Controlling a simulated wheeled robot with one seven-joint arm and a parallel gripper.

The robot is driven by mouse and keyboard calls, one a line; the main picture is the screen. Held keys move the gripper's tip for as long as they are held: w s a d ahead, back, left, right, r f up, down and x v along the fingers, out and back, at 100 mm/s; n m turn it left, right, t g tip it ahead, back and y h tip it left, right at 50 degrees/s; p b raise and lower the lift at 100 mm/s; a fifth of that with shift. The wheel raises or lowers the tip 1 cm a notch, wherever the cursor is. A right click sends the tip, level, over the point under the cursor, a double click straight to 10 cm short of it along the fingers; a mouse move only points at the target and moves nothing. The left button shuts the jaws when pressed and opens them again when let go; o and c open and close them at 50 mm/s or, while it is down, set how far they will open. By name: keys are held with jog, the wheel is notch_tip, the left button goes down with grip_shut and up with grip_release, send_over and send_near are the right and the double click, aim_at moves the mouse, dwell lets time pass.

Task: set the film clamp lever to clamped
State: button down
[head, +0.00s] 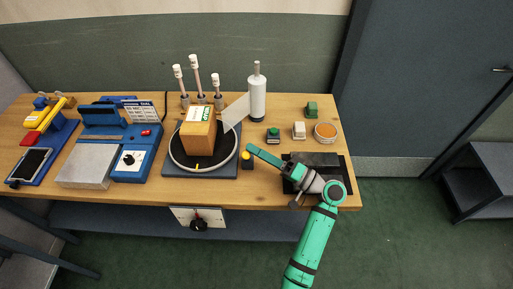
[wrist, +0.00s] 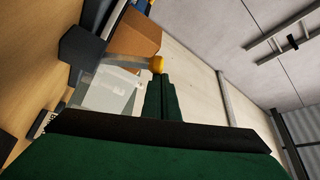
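The film clamp lever shows in the wrist view as a grey bar with a yellow ball knob (wrist: 156,64), reaching out from a dark block (wrist: 82,45). In the head view its yellow knob (head: 247,155) is at the right edge of the turntable. My gripper (head: 252,149) reaches in from the right, its green fingertips beside the knob. In the wrist view the fingers (wrist: 161,78) lie together with nothing visible between them. Their tips are close to the knob; I cannot tell if they touch. A pale film sheet (head: 236,112) stands beside the box (head: 198,131).
The box stands on the round turntable (head: 175,160). A white cylinder (head: 257,100) and several posts stand behind. Small blocks and an orange-topped dish (head: 325,131) are at the right. A dark tray (head: 345,177) lies under my arm. A blue sealer (head: 120,140) is at the left.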

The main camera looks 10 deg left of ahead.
jog(key=shift+s+f, duration=0.15)
jog(key=shift+f, duration=0.05)
dwell(0.3)
jog(key=w+r, duration=0.3)
jog(key=v, duration=1)
jog(key=shift+w+f, duration=0.4)
